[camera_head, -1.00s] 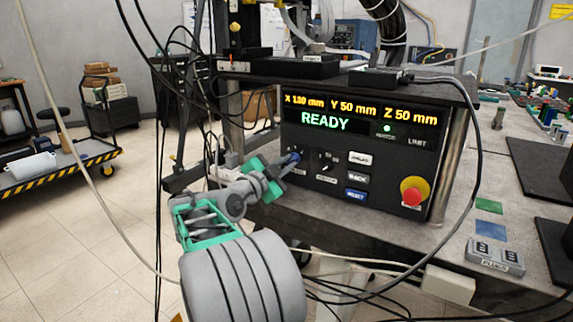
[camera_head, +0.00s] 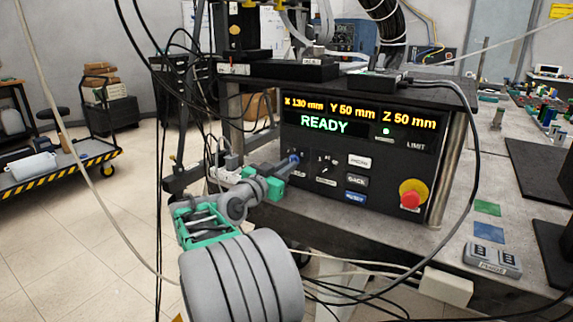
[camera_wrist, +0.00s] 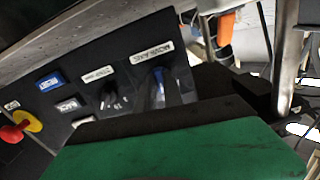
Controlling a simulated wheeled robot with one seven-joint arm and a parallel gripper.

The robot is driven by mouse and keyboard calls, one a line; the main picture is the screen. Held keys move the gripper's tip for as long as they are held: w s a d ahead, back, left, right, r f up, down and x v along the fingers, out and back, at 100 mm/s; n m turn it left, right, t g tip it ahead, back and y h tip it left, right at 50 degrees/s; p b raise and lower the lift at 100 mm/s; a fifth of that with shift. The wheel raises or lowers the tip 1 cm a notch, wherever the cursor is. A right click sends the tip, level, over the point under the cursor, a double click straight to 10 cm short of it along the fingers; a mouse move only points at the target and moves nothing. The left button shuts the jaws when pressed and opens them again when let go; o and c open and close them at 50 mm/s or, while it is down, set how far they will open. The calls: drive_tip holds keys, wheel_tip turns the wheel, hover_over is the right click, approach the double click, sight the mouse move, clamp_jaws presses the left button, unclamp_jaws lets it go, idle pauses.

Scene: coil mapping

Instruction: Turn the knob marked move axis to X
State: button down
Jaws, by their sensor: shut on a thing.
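The black control panel (camera_head: 330,180) shows a lit READY on its display (camera_head: 326,122), with X, Y and Z values in mm above. The knob marked MOVE AXIS (camera_wrist: 158,96) has a blue part that shows between dark fingers in the wrist view, under its white label (camera_wrist: 151,54). My gripper (camera_head: 288,164) is at the panel's left knob and shut on it; the fingers (camera_wrist: 162,88) cover most of the knob. Which mark the knob points to is hidden. A second knob (camera_head: 325,162) stands to its right on the panel.
White, grey and blue buttons (camera_head: 357,179) and a red emergency stop on a yellow base (camera_head: 411,196) are farther right on the panel. A black cable hangs in front of the panel's right side. A dark shelf (camera_head: 440,88) lies over the panel.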

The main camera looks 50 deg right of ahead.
drive_tip(key=n+p, duration=0.1)
drive_tip(key=n, duration=0.1)
drive_tip(key=n+p, duration=0.2)
drive_tip(key=n, duration=0.1)
drive_tip(key=shift+r+n, duration=0.2)
drive_tip(key=shift+n, duration=0.1)
drive_tip(key=n+p, duration=0.3)
drive_tip(key=shift+s+n, duration=0.1)
drive_tip(key=shift+n, duration=0.2)
drive_tip(key=shift+f+n+p, duration=0.1)
drive_tip(key=shift+n+p, duration=0.3)
drive_tip(key=shift+n, duration=0.2)
drive_tip(key=c, duration=1.5)
unclamp_jaws()
drive_tip(key=shift+o, duration=0.2)
drive_tip(key=shift+a, duration=0.1)
